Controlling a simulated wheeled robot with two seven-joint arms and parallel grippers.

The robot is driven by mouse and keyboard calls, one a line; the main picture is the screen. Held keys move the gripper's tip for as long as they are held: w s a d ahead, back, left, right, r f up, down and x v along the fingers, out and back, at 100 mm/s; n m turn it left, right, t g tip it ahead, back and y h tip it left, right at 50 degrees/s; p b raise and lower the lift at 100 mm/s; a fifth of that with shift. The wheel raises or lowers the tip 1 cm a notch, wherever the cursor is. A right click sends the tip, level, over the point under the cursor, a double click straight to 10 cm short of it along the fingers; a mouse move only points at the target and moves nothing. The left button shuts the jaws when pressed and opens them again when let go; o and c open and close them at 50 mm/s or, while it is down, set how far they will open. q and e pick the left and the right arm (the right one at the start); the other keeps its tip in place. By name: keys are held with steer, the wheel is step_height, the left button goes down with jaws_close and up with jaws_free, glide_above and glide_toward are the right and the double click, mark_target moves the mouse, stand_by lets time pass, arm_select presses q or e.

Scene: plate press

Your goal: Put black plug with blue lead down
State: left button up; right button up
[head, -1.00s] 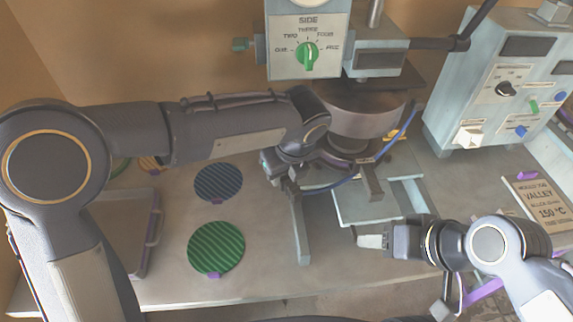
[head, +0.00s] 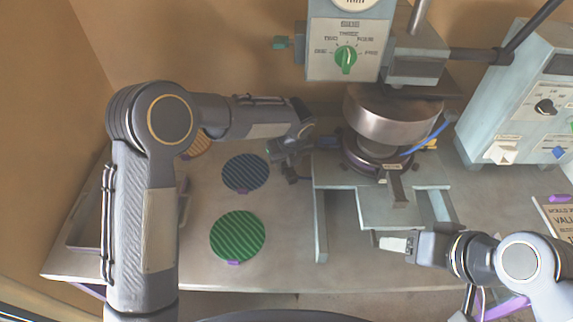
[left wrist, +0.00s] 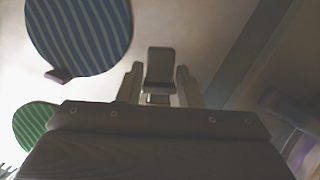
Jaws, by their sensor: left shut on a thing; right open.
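My left gripper (head: 290,176) is low over the table, between the press and the blue striped disc. It is shut on the black plug (left wrist: 160,68), a dark block between its two fingers in the left wrist view. In the head view the plug is small and hard to tell from the fingers. The blue lead (head: 428,137) shows at the right side of the press's round metal head; its run to the plug is hidden. My right gripper (head: 393,244) is open, in front of the press's lower plate.
The press (head: 390,112) with its green dial stands right of my left gripper. A blue striped disc (head: 245,173) and a green striped disc (head: 237,236) lie to the left. A control box (head: 510,115) stands at the right. Bare table lies between the discs and the press.

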arm_select(q)
steer(key=shift+f, duration=1)
steer(key=shift+f, duration=0.2)
steer(key=o, duration=1)
